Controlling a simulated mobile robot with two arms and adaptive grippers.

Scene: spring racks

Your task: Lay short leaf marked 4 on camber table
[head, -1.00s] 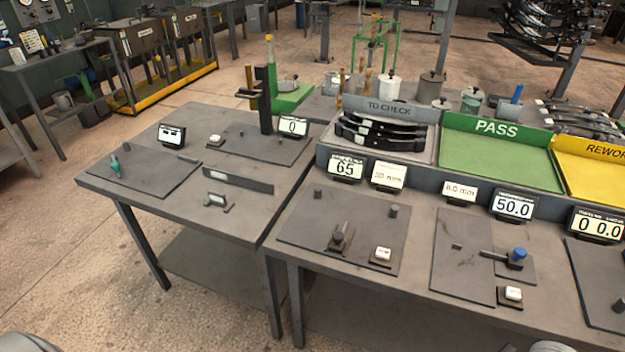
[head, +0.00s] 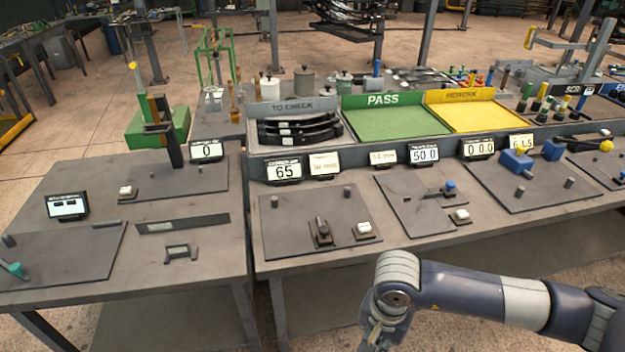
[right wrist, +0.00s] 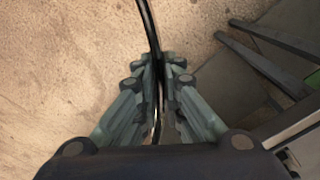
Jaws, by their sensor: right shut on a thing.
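My right gripper (head: 376,335) hangs in front of the near table edge, low in the head view. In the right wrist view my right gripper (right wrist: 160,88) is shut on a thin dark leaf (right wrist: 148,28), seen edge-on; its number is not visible. In the head view I cannot make this leaf out. My left gripper is not in view.
The TO CHECK tray (head: 250,130) holds several black leaves. The green PASS tray (head: 395,122) and yellow REWORK tray (head: 470,112) look empty. More plates with clamps and displays stand along the bench. A second table (head: 200,275) stands at left, with open floor in front.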

